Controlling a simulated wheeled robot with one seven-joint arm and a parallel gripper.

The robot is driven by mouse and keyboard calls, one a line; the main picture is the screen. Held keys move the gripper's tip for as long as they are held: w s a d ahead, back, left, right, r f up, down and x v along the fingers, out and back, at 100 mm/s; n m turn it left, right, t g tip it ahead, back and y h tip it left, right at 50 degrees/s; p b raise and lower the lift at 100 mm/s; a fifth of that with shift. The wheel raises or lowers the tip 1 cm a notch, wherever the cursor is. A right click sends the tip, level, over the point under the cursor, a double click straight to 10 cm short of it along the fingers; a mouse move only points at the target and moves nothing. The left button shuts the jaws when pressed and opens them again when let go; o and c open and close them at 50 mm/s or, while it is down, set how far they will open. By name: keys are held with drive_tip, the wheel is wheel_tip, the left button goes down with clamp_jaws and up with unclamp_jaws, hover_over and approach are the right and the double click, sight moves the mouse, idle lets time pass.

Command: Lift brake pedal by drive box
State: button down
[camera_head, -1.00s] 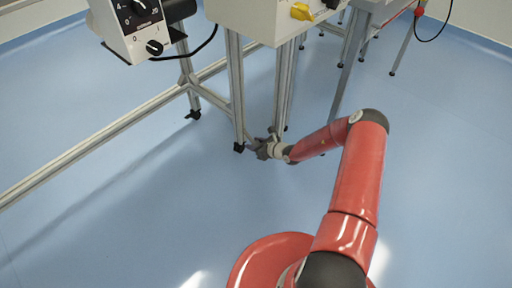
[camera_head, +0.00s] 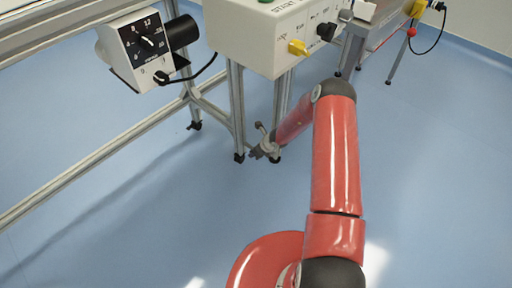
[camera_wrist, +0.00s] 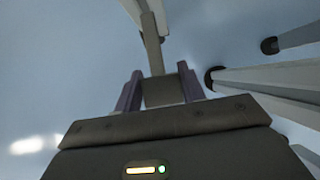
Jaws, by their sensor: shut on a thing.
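My gripper (camera_head: 262,153) is low near the floor, by the feet of the metal frame under the white START box. In the wrist view its two purple-grey fingers (camera_wrist: 160,92) are shut on a grey-brown block, the brake pedal (camera_wrist: 163,92). A bar (camera_wrist: 152,45) runs from the pedal away from me. In the head view the pedal is too small to make out clearly at the gripper. The white START box (camera_head: 262,35) has yellow and black knobs. I cannot tell which is the drive box.
Metal frame legs (camera_head: 237,108) stand close to my gripper, and white legs with black feet (camera_wrist: 265,78) lie to its right in the wrist view. A black cable (camera_head: 193,75) hangs from the dial box. The blue floor (camera_head: 110,220) is clear at lower left.

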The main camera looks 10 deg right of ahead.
idle(0.4)
drive_tip(key=c, duration=0.8)
unclamp_jaws()
drive_tip(key=shift+c, duration=0.2)
drive_tip(key=shift+r, duration=0.15)
drive_tip(key=v, duration=0.7)
drive_tip(key=shift+r+p, duration=0.3)
drive_tip(key=shift+p, duration=0.1)
drive_tip(key=shift+s+d, duration=0.15)
